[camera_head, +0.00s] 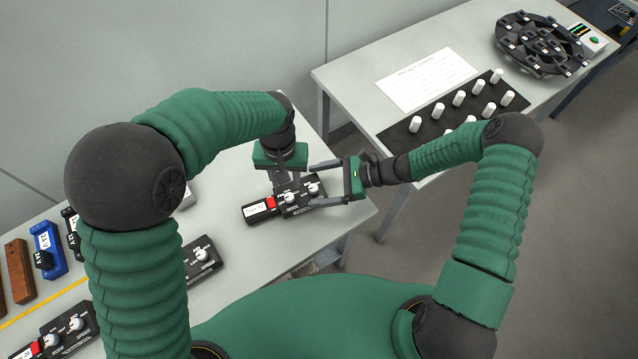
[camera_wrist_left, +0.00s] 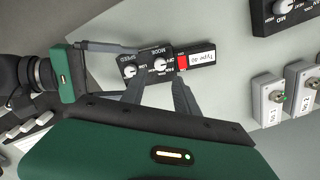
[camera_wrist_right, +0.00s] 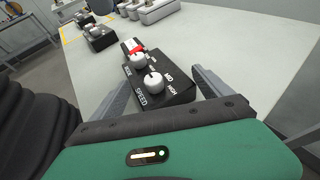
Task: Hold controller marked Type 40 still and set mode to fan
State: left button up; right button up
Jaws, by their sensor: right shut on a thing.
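The black controller marked Type 40 (camera_head: 262,210) lies on the table, with a white label, a red patch and two white knobs. In the left wrist view its label (camera_wrist_left: 202,55) reads Type 40. The mode knob (camera_wrist_left: 160,64) is nearer the label; the speed knob (camera_wrist_left: 130,71) is nearer the far end. The knob pointer's setting is too small to read. My right gripper (camera_wrist_right: 163,85) is shut on the controller's sides at the speed end. My left gripper (camera_wrist_left: 159,78) is open above the controller, its fingers apart on either side of the mode knob.
Another black controller (camera_head: 202,257) lies to the left, and another (camera_head: 62,332) at bottom left. Blue (camera_head: 47,248) and brown (camera_head: 19,268) blocks lie at far left. A second table holds white pegs on a black mat (camera_head: 432,126) and a round black fixture (camera_head: 541,45).

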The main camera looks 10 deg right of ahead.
aim_at(290, 196)
pick_arm(q)
jog(key=shift+w+r+n, duration=0.2)
jog(key=shift+r+n, duration=0.7)
jog(key=shift+n, duration=0.1)
jog(key=shift+c, duration=0.3)
notch_tip(290, 196, down, 12)
jog(key=shift+r, duration=0.1)
jog(key=shift+c, duration=0.3)
grip_shut()
